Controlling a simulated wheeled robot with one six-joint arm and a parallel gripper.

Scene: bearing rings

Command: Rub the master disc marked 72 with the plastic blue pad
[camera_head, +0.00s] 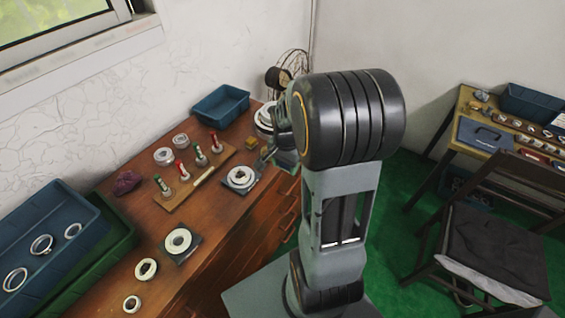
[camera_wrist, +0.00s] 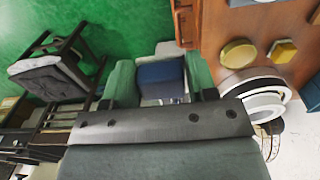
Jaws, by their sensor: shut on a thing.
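My gripper (camera_wrist: 160,78) is shut on the blue pad (camera_wrist: 160,74), which sits between the two green fingers in the wrist view. In the head view my gripper (camera_head: 267,155) is partly hidden by my arm and is near a pale disc (camera_head: 240,176) on a dark square plate. A second pale disc (camera_head: 178,240) lies on another dark plate nearer the front. I cannot read a 72 on either disc. The pad is too small to make out in the head view.
A wooden board (camera_head: 195,184) with red and green-topped pegs lies on the brown table (camera_head: 135,215). Loose rings (camera_head: 146,269), a blue tray (camera_head: 221,106), stacked rings (camera_head: 264,116) and a yellow block (camera_head: 252,142) are around it. Blue and green bins (camera_head: 95,243) stand at the left.

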